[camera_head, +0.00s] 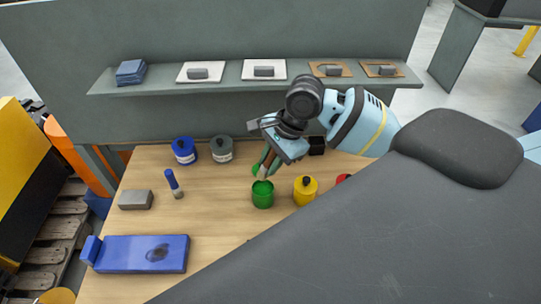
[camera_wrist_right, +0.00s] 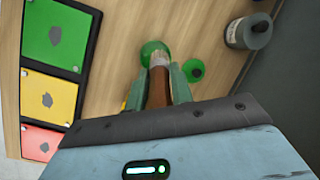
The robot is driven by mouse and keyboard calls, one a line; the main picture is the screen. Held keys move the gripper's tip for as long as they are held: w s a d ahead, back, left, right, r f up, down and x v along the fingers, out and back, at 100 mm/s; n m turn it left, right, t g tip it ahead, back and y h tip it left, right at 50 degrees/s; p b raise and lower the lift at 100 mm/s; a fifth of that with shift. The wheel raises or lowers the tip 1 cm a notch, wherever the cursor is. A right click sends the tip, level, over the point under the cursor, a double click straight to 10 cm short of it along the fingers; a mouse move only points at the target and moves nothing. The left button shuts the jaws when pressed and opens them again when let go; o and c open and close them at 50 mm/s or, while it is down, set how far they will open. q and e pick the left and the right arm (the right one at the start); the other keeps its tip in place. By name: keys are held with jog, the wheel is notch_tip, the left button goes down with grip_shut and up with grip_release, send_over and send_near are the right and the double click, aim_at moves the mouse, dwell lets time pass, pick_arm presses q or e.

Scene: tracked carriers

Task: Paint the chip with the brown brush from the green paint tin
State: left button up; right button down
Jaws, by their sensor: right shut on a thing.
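The brown brush (camera_wrist_right: 158,88) is held in my right gripper (camera_head: 270,158), whose fingers are shut on its handle. Its pale ferrule points down into the mouth of the open green paint tin (camera_head: 263,196), and the bristle tip is hidden. The tin also shows in the wrist view (camera_wrist_right: 152,50). A dark chip (camera_head: 157,252) marks the blue panel (camera_head: 120,254) at front left. Grey chips also show in the wrist view on a green panel (camera_wrist_right: 67,20), a yellow panel (camera_wrist_right: 30,88) and a red panel (camera_wrist_right: 30,145). My left gripper is not in view.
A green lid (camera_wrist_right: 194,70) lies beside the green tin. Blue (camera_head: 184,150), grey (camera_head: 221,149), yellow (camera_head: 305,191) and partly hidden red (camera_head: 343,178) tins stand around. A blue-handled brush (camera_head: 173,183) and grey block (camera_head: 136,199) are at left. My arm covers the right side.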

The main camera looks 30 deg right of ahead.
jog(key=shift+f, duration=2.1)
jog(key=shift+s+f, duration=0.1)
jog(key=shift+f, duration=0.6)
dwell(0.7)
jog(key=shift+r, duration=3.65)
